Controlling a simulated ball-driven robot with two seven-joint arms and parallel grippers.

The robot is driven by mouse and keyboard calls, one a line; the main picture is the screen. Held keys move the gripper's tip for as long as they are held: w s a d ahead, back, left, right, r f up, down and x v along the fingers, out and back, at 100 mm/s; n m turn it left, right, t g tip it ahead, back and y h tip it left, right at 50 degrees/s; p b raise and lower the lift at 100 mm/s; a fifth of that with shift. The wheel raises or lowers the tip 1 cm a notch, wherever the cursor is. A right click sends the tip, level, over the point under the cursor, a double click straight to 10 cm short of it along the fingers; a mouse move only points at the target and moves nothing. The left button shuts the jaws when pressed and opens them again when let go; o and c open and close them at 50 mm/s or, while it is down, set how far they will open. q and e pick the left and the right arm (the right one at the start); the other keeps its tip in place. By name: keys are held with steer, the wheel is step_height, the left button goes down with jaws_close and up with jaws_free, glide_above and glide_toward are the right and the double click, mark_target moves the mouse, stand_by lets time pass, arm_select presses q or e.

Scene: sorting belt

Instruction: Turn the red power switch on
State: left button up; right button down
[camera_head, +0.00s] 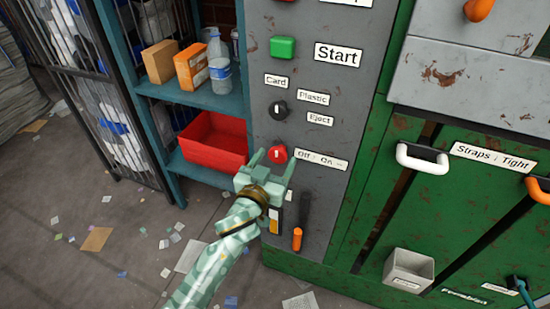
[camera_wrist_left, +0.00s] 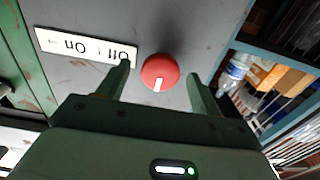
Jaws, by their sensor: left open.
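The red power switch (camera_head: 277,154) is a round red knob with a white mark on the grey control panel (camera_head: 345,50). A white "Off - On" label (camera_head: 321,159) is beside it. In the left wrist view the knob (camera_wrist_left: 160,72) sits between and just beyond my open left fingertips, and the same label (camera_wrist_left: 85,46) appears upside down. My left gripper (camera_head: 270,166) is open and empty, its fingers on either side of the knob. Whether they touch it I cannot tell. My right gripper is not in view.
Above the switch are a black selector knob (camera_head: 277,109) and a green Start button (camera_head: 283,47). Below is an orange-tipped lever (camera_head: 297,238). A blue shelf (camera_head: 200,95) with a red bin (camera_head: 212,140) stands left of the panel. The green machine (camera_head: 370,215) fills the right.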

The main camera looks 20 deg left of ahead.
arm_select(q)
steer(key=shift+c, duration=0.3)
steer(key=c, duration=0.9)
